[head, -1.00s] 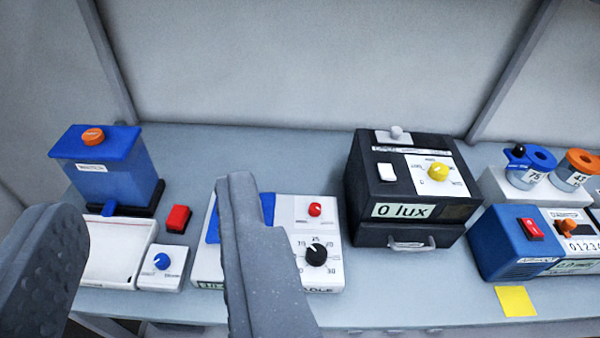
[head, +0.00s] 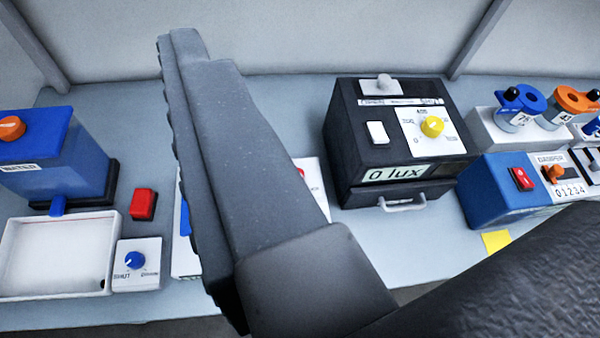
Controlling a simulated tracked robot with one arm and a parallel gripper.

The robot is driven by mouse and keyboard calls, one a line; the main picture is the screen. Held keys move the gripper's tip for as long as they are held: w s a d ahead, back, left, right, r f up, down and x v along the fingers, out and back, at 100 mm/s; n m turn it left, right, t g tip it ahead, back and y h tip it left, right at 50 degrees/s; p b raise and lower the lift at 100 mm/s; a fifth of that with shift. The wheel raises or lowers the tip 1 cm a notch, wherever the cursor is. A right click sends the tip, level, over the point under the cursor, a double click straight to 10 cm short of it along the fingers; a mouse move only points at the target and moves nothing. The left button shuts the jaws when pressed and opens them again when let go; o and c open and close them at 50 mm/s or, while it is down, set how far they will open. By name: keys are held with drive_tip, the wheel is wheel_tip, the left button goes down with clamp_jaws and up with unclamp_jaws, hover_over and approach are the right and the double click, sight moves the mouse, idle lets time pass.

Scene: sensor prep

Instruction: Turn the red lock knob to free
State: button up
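One large grey finger of my gripper (head: 215,140) stands across the left middle of the view. Its ridged inner face points left, with nothing against it; the other finger is out of frame. A red sliver shows at the finger's right edge, perhaps part of the small round red knob; the rest of that knob is hidden. I cannot tell how the knob is turned. The black dial is hidden too.
Left are a blue water tank (head: 60,150), white tray (head: 100,225), red block (head: 143,204) and blue-knobbed box (head: 137,278). Right are a black lux box (head: 345,150) and a blue box with a red switch (head: 490,195). A dark arm part of mine covers the lower right.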

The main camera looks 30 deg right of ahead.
drive_tip(key=w+d+f+m+g+h+p, duration=0.3)
drive_tip(key=w+d+f+g+p, duration=0.45)
drive_tip(key=w+f, duration=0.7)
drive_tip(key=w+d+f+g+p, duration=0.1)
drive_tip(key=w+d+f+p, duration=0.1)
drive_tip(key=f, duration=0.9)
drive_tip(key=w+d+f+m+g+y+p, duration=0.1)
drive_tip(key=d+f+p, duration=0.4)
drive_tip(key=f, duration=0.6)
drive_tip(key=w+d+f+m+g+p, duration=0.1)
drive_tip(key=w+d+f+p, duration=0.2)
drive_tip(key=f, duration=0.8)
drive_tip(key=shift+d+f+g+y+p, duration=0.15)
drive_tip(key=shift+d+g+y+p, duration=0.15)
drive_tip(key=shift+d, duration=0.95)
drive_tip(key=c, duration=1)
